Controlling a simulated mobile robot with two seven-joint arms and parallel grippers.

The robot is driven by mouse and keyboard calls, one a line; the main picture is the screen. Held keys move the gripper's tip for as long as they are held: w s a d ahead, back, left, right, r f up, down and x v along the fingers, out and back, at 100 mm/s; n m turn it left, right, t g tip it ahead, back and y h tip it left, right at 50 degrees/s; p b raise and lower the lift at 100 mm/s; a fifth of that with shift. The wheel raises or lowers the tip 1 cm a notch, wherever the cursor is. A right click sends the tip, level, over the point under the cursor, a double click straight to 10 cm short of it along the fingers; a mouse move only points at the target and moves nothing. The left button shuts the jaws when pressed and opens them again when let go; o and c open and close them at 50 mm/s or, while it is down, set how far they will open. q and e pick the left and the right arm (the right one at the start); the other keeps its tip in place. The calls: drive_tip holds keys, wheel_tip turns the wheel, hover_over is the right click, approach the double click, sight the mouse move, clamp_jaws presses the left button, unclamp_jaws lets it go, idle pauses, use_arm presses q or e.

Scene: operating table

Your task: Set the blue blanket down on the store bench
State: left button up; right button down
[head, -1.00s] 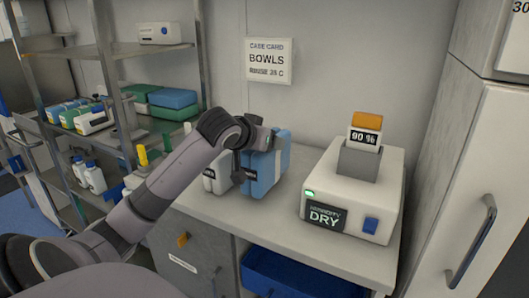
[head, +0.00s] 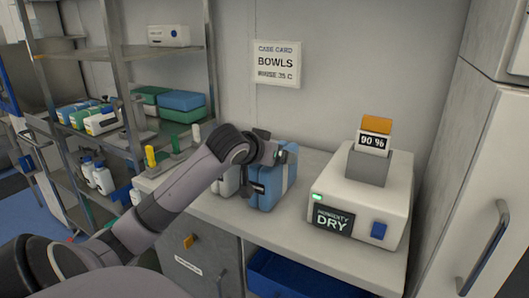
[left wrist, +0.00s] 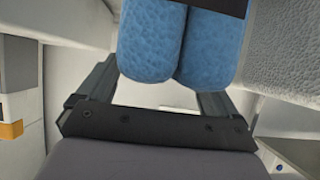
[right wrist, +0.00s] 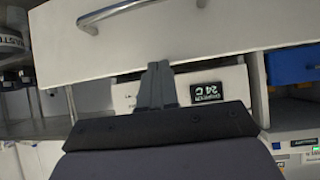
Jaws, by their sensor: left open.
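My left gripper (head: 275,152) is at the top of the blanket in the head view. In the left wrist view the blanket (left wrist: 150,45) shows as two rounded blue folds between the spread fingers of my left gripper (left wrist: 160,85), which is open. Whether a finger touches it I cannot tell. My right gripper (right wrist: 157,85) has its fingers together, empty, in front of a pale cabinet front; it is outside the head view.
A white item (head: 227,182) stands close left of the blanket, partly behind my arm. A white warmer box (head: 345,205) marked DRY stands to the right, with clear bench between. A shelf rack (head: 115,60) stands left. A blue bin (head: 285,275) sits below the bench.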

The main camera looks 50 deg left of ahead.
use_arm(q)
drive_tip(key=v, duration=1.2)
drive_tip(key=shift+f, duration=0.1)
